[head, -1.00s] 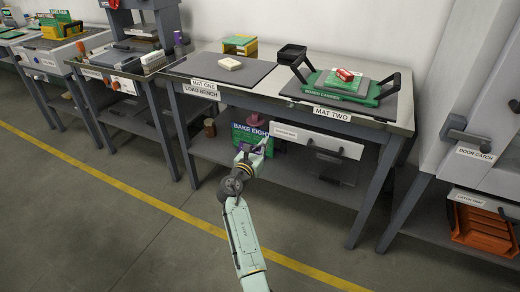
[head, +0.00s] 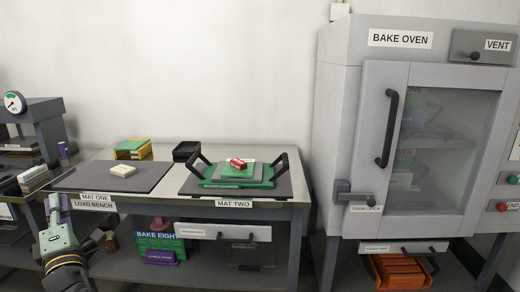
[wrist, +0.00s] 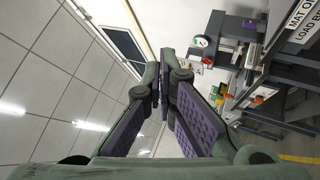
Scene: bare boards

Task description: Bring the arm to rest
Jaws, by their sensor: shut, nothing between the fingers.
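My gripper (head: 57,204) is at the lower left of the head view, raised in front of the load bench near mat one. Its fingers point up in that view. In the wrist view my gripper (wrist: 158,100) shows its two purple-padded fingers together at the tips with nothing between them. It touches nothing that I can see. The wrist view is tilted and looks past the fingers to the ceiling, a wall and the benches.
The load bench (head: 300,185) holds mat one (head: 75,180) with a cream block (head: 123,171), and mat two (head: 190,186) with a green handled carrier (head: 262,184) bearing a red item (head: 238,163). The bake oven (head: 340,130) stands shut at the right.

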